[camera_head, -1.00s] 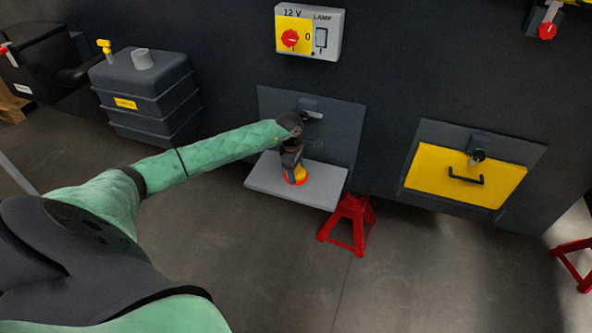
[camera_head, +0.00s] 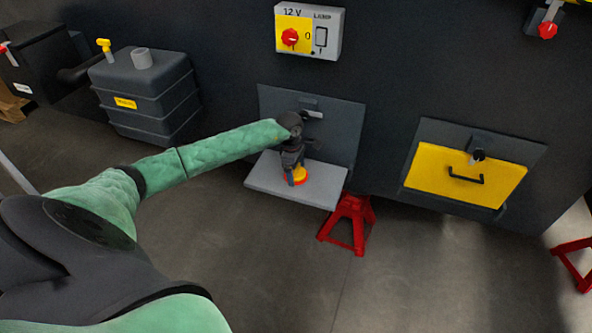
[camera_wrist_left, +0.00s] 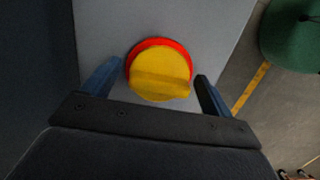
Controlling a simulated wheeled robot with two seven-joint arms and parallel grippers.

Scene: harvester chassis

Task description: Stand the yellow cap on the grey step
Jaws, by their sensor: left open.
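The yellow cap (camera_wrist_left: 160,72), with a raised grip bar and a red rim, is on the grey step (camera_head: 322,184). In the head view the cap (camera_head: 299,176) is partly hidden by my left gripper (camera_head: 295,178), which is right over it. In the left wrist view the cap lies between the two blue fingers of my left gripper (camera_wrist_left: 156,88), with a gap on each side. The left gripper is open. The bare step (camera_wrist_left: 215,30) shows around the cap. My right gripper is not in view.
A dark panel with a small latch (camera_head: 312,114) stands behind the step. A red stand (camera_head: 350,222) is below it. A yellow hatch (camera_head: 465,178) is to the right, a dark tank (camera_head: 145,95) to the left, and a lamp switch box (camera_head: 309,32) above.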

